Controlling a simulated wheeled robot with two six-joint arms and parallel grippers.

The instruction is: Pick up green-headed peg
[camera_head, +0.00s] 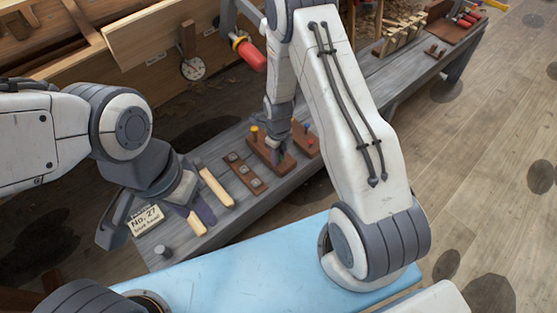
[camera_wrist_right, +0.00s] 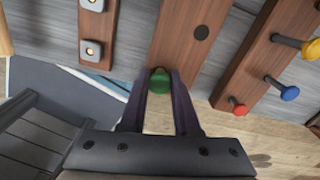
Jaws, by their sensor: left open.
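The green-headed peg (camera_wrist_right: 160,84) shows in the right wrist view, its round head at the near end of a brown wooden block (camera_wrist_right: 188,45). The fingers of my right gripper (camera_wrist_right: 162,86) are close together, one on each side of the head, and appear shut on it. The peg's shank is hidden below the head. In the head view my right gripper (camera_head: 279,155) reaches down to the peg blocks on the grey bench, and the green head is hidden there. My left gripper (camera_head: 155,226) is open and empty over the bench's near end.
A neighbouring block carries a yellow peg (camera_wrist_right: 288,41), a blue peg (camera_wrist_right: 289,93) and a red peg (camera_wrist_right: 239,108), close to my right gripper. A brown strip with metal squares (camera_head: 245,171), a pale wooden stick (camera_head: 215,186) and a No. 27 label (camera_head: 146,219) lie on the bench (camera_head: 232,222).

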